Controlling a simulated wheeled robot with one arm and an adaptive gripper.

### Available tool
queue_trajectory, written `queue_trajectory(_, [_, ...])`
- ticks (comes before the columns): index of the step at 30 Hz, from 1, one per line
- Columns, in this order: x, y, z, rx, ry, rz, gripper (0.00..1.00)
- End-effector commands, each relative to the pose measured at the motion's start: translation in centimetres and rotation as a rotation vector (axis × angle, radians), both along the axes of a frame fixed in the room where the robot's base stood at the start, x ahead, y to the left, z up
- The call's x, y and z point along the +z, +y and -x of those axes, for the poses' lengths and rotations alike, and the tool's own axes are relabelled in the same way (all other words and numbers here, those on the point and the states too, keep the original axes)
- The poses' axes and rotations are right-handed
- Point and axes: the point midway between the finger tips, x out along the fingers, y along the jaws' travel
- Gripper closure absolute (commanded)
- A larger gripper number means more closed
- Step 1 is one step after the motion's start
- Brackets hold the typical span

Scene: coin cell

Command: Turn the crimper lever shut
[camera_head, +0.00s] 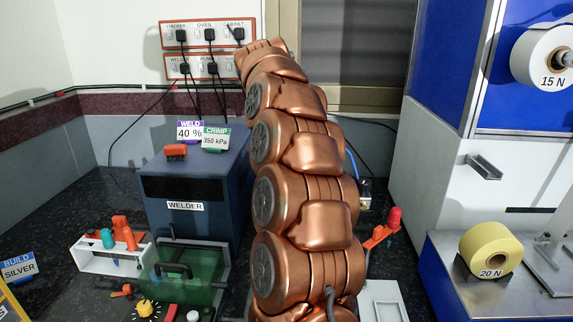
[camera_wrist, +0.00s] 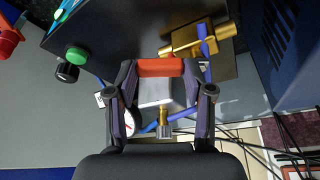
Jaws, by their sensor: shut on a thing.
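In the wrist view my gripper (camera_wrist: 161,72) is shut on an orange-red bar (camera_wrist: 160,66), which spans between the two fingertips. A pale grey block shows just below the bar, between the fingers. A brass valve with a blue handle (camera_wrist: 203,38) sits close beyond the right finger. A red knob (camera_wrist: 8,40) shows at the upper left edge. In the head view a red-knobbed lever (camera_head: 382,230) stands tilted to the right of my arm. My arm hides the gripper and what it holds there. I cannot tell which part is the crimper lever.
The dark blue welder (camera_head: 192,185) stands left of my arm, with a crimp sign (camera_head: 215,139) on top. A green button (camera_wrist: 76,55) and blue tubing lie near the gripper. A blue and white machine (camera_head: 463,130) stands at the right. A green tray (camera_head: 185,272) is front left.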

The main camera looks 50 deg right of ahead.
Motion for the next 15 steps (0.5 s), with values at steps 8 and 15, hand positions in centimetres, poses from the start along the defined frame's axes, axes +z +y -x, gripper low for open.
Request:
queue_trajectory(8, [-0.6, 0.6, -0.2, -0.156, 0.0, 0.001, 0.83])
queue_trajectory(15, [-0.2, 1.3, -0.4, -0.333, 0.002, 0.0, 0.83])
